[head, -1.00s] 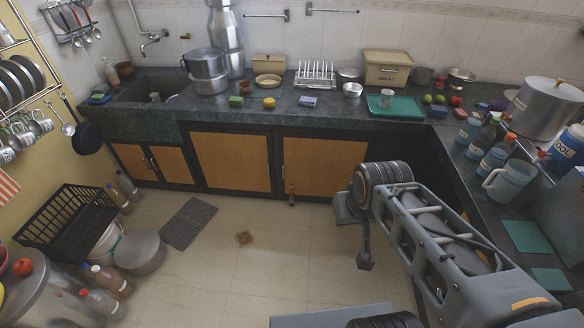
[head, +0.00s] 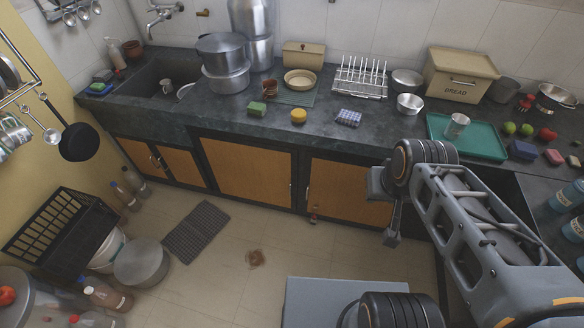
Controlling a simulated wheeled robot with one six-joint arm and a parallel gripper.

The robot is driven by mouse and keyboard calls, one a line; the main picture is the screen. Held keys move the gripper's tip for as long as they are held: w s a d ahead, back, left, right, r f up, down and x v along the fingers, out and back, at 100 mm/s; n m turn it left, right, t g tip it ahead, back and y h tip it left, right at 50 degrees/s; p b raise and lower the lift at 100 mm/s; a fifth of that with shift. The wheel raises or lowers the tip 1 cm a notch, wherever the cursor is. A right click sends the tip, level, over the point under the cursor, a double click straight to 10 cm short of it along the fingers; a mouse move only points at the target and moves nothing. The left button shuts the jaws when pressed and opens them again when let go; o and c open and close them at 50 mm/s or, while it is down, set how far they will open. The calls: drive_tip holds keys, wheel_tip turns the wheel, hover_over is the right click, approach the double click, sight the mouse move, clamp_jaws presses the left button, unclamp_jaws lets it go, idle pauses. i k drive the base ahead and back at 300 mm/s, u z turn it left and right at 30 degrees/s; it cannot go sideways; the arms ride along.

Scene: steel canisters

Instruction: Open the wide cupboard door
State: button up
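Under the counter, a wide orange-brown cupboard door (head: 247,172) in a dark frame stands shut in the middle of the head view. Another broad door (head: 348,192) to its right is also shut, partly behind my arm at its right end. Slim handles show near the dark post between these two doors.
Two narrower doors (head: 183,166) are shut under the sink. A grey mat (head: 196,232), a round lidded pot (head: 141,261), bottles and a black crate (head: 62,235) stand at the left. The tiled floor before the wide doors is mostly clear, with a brown stain (head: 255,258).

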sight(254, 173)
drive_tip(key=i, duration=0.9)
drive_tip(key=u, duration=2.2)
